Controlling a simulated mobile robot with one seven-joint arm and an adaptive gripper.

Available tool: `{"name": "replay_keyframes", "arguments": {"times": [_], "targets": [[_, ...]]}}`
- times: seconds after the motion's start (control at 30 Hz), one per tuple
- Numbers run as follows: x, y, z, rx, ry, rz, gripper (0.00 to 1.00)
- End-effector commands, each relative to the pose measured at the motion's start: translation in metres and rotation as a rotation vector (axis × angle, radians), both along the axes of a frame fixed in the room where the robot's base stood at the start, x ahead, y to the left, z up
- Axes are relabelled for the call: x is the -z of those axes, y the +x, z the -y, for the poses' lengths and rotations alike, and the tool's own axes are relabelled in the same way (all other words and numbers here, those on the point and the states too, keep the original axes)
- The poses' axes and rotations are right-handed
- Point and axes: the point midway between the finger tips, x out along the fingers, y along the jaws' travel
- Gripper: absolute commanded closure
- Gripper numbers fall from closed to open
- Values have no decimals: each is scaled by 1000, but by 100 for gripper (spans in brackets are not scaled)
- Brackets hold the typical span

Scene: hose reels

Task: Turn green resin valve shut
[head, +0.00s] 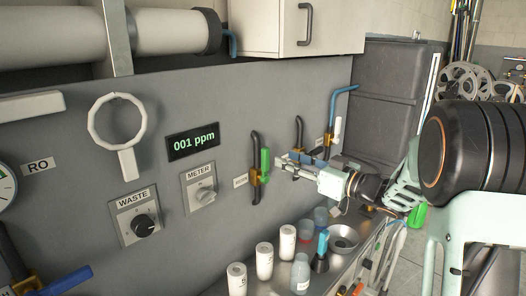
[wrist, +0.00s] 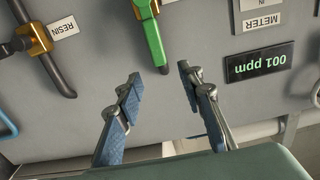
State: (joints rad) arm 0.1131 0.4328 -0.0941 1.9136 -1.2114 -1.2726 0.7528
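The green valve handle (head: 265,163) is on the grey wall panel, upright alongside a dark vertical pipe with a brass valve body (head: 254,179). In the wrist view, which appears upside down, the green handle (wrist: 153,42) comes in from the top edge, its end just beyond the gap between my fingers. My gripper (head: 284,160) is just right of the handle in the head view. In the wrist view my gripper (wrist: 159,74) has its two blue-padded fingers apart with nothing between them. Contact with the handle is not visible.
A second brass valve (wrist: 35,38) on a dark pipe sits beside a RESIN label (wrist: 65,29). The METER dial (head: 204,194), WASTE knob (head: 145,224) and ppm display (head: 193,142) are left of the green valve. White bottles (head: 265,260) stand on the counter below.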

Motion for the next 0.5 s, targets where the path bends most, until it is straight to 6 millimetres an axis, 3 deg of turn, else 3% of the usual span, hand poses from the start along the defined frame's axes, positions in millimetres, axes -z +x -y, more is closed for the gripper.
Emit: {"name": "replay_keyframes", "arguments": {"times": [0.3,0.5], "targets": [[-1,37,-49,-2,-2,1,65],[-1,53,-69,1,-3,2,65]]}}
